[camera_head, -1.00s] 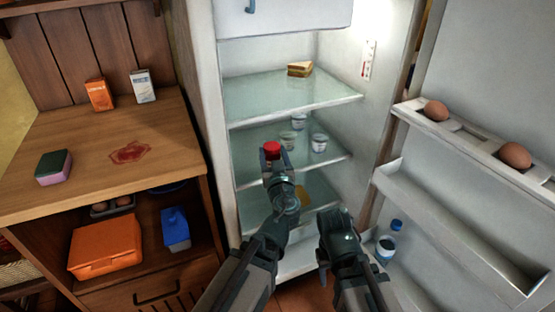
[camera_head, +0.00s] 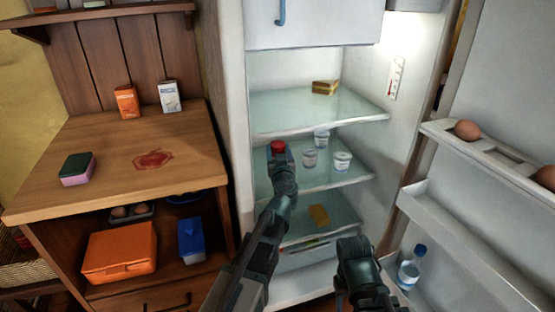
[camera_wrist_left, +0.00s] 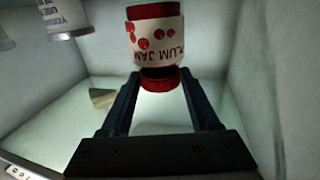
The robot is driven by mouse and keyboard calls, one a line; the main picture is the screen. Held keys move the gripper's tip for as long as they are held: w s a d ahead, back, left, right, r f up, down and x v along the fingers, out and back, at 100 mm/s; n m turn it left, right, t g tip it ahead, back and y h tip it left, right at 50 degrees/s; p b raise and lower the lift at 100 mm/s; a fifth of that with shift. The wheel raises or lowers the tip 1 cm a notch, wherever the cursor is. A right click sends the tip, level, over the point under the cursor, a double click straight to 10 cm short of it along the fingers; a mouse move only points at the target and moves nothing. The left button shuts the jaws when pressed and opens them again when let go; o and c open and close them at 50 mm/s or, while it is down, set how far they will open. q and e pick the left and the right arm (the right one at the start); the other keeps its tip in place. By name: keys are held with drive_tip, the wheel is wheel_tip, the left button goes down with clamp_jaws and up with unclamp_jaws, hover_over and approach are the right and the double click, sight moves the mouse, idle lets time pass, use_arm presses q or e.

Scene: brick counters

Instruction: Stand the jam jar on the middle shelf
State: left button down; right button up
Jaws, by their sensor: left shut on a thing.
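The plum jam jar has a red lid (camera_head: 278,147) in the head view. In the left wrist view the jar (camera_wrist_left: 156,35) has a white label with red fruit and appears upside down. My left gripper (camera_head: 279,157) is shut on the jar near its lid, inside the fridge at the left of the middle shelf (camera_head: 320,181). The arm hides most of the jar in the head view, and I cannot tell whether its base touches the shelf. My right gripper (camera_head: 357,250) is in front of the fridge; its jaws are unclear.
White cups (camera_head: 342,162) stand right of the jar on the middle shelf. The open door (camera_head: 470,235) bounds the right; a wooden counter (camera_head: 110,180) stands left.

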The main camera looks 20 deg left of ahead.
use_arm(q)
drive_tip(key=shift+x, duration=0.9)
drive_tip(key=shift+s+a+f+b, duration=0.1)
drive_tip(key=shift+f+b, duration=1.7)
drive_tip(key=shift+f, duration=0.1)
drive_tip(key=shift+f, duration=0.15)
drive_tip(key=shift+c, duration=0.6)
unclamp_jaws()
